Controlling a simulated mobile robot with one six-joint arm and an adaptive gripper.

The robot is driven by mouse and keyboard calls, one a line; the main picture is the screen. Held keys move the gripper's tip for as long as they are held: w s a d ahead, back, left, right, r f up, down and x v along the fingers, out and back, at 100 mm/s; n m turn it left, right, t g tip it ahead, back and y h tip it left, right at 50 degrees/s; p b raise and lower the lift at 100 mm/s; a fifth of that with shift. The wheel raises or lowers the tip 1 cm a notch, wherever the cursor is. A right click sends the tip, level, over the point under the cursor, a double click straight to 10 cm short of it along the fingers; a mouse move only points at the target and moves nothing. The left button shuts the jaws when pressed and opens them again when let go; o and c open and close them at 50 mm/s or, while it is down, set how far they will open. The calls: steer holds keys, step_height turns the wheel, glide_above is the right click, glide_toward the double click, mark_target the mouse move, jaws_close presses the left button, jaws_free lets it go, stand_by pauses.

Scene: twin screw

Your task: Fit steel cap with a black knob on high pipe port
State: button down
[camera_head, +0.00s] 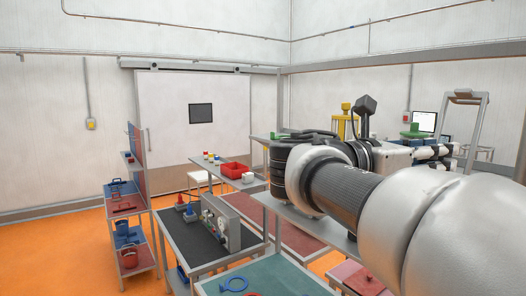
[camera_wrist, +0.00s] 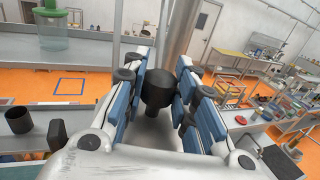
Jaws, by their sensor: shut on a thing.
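In the wrist view my gripper (camera_wrist: 157,92) has its blue-padded fingers closed on both sides of a black knob (camera_wrist: 157,88). The steel cap below the knob cannot be made out clearly. A thick grey steel cylinder (camera_wrist: 185,32) stands upright just beyond the fingers; I cannot tell whether it is the high pipe, and no open port shows. In the head view my gripper (camera_head: 432,150) points to the right, partly hidden behind my arm, and the knob and cap cannot be seen there.
A green-lidded clear jar (camera_wrist: 65,28) stands on a grey bench at left in the wrist view, and a black cup (camera_wrist: 19,120) is nearer. In the head view a red bin (camera_head: 235,170) sits on a shelf and a grey panel box (camera_head: 220,220) on a dark-topped table. Orange floor lies between.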

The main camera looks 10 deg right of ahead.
steer(key=shift+f, duration=0.15)
steer(key=shift+f, duration=0.5)
steer(key=shift+f, duration=0.1)
steer(key=c, duration=1.3)
jaws_free()
